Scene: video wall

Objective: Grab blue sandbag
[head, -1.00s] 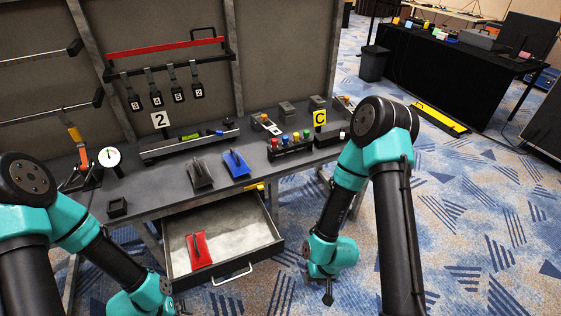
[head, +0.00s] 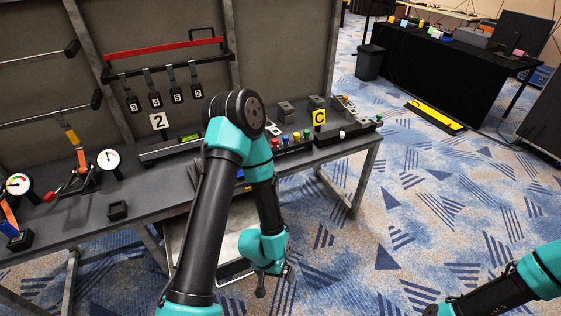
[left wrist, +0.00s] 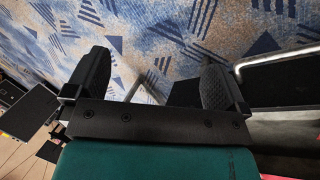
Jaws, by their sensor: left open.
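A small patch of the blue sandbag (head: 240,174) shows on the workbench (head: 150,195) in the head view; my left arm hides the rest of it. My left gripper (head: 275,280) hangs low in front of the bench, near the open drawer, below and apart from the sandbag.
The open drawer (head: 231,247) juts out below the bench front, mostly behind my left arm. Dial gauges (head: 109,160), a small black box (head: 117,210) and a yellow C sign (head: 319,118) stand on the bench.

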